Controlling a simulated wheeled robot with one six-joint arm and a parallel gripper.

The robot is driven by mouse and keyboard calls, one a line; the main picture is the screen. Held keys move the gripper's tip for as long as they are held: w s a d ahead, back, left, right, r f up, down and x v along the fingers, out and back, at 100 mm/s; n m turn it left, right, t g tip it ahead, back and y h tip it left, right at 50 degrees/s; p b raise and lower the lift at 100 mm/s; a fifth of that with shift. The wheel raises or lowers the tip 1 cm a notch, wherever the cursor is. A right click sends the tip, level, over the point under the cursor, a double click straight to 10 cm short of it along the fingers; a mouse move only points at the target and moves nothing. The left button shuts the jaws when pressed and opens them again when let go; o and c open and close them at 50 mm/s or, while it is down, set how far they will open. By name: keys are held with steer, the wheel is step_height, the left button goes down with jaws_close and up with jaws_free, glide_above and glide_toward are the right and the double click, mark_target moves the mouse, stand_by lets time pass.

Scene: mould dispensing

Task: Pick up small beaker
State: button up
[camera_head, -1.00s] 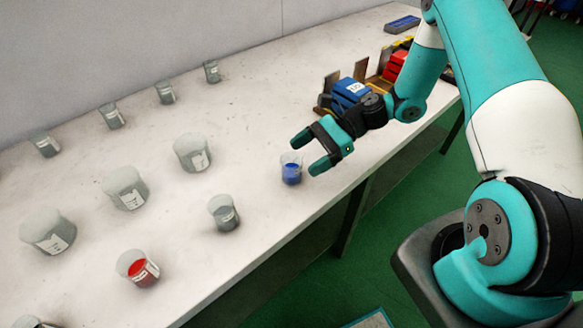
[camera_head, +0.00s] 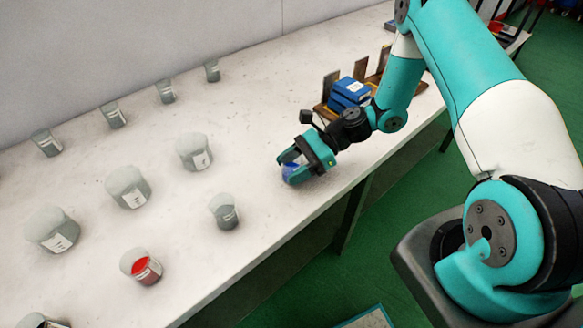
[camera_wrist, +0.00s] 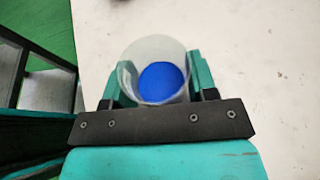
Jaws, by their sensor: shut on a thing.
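A small clear beaker with blue contents (camera_head: 291,172) stands near the front edge of the white table (camera_head: 262,110). My gripper (camera_head: 293,165) is lowered around it, and its teal fingers partly hide it in the head view. In the wrist view the beaker (camera_wrist: 152,66) sits between the two fingers, its round rim open toward the camera and the blue contents visible inside. My gripper (camera_wrist: 155,83) is shut on the beaker there. I cannot tell whether the beaker's base touches the table.
A beaker with red contents (camera_head: 141,266) and a grey small beaker (camera_head: 224,212) stand to the left. Several larger beakers (camera_head: 128,188) and small ones (camera_head: 165,91) stand farther back. A rack with blue boxes (camera_head: 350,93) is behind my gripper. The table's front edge is close.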

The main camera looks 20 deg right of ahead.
steer(key=shift+r, duration=0.1)
step_height(320, 180, up, 30)
steer(key=p, duration=1.3)
steer(key=shift+p, duration=0.3)
